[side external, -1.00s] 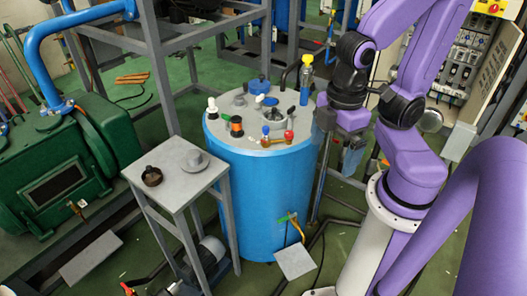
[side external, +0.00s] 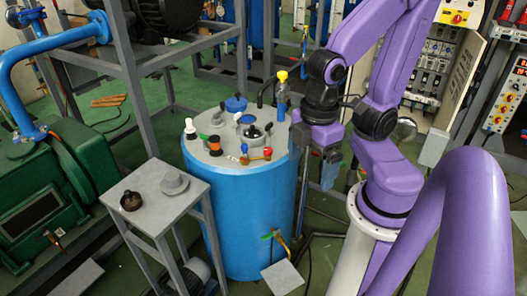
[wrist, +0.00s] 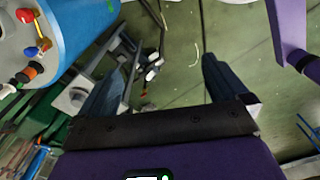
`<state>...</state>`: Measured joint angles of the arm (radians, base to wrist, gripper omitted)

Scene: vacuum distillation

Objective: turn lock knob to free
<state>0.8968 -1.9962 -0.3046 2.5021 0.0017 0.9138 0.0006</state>
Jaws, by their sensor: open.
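The blue drum (side external: 240,215) has a grey top carrying several knobs and fittings. I cannot tell which is the lock knob. A white knob (side external: 190,127) stands at the left rim, and an orange-and-black knob (side external: 214,146) is close to it. A red knob (side external: 267,153) sits near the front right rim. A black-handled fitting (side external: 252,131) is near the middle. My gripper (side external: 331,168) hangs just right of the drum, apart from it, pointing down. In the wrist view my gripper (wrist: 160,85) is open and empty over the floor; the red knob (wrist: 31,51) shows at top left.
A small grey table (side external: 155,192) with a dark ring and a grey cap stands left of the drum. Green machinery (side external: 50,205) fills the left.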

